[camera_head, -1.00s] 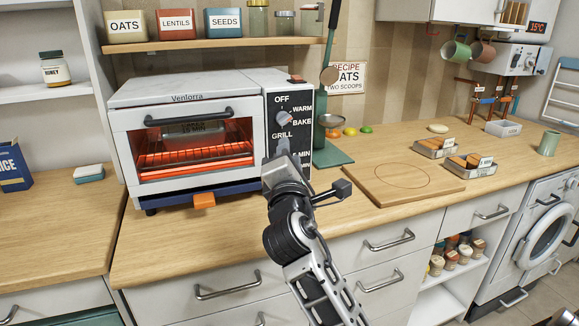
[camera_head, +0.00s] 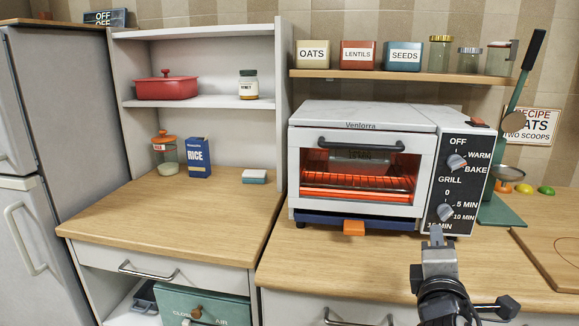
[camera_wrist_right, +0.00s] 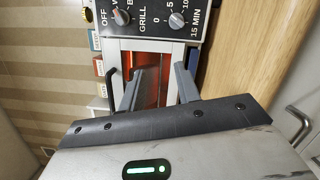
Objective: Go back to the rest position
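My right gripper (camera_head: 437,240) is in front of the right part of the toaster oven, just below its lower timer knob (camera_head: 445,211) in the picture. In the right wrist view the two grey fingers (camera_wrist_right: 158,88) stand apart with nothing between them; the glowing oven front shows behind. The white toaster oven (camera_head: 365,118) stands on the wooden counter with its glass door shut and red heating elements glowing. Its control panel also shows in the wrist view (camera_wrist_right: 150,18). My left gripper is not in view.
A shelf (camera_head: 390,76) with canisters hangs above the oven. A green stand (camera_head: 503,208) is right of the oven, beside a wooden board (camera_head: 556,240). The left counter (camera_head: 170,218) is mostly clear, with a rice box (camera_head: 198,158) at the back. A fridge (camera_head: 50,110) stands far left.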

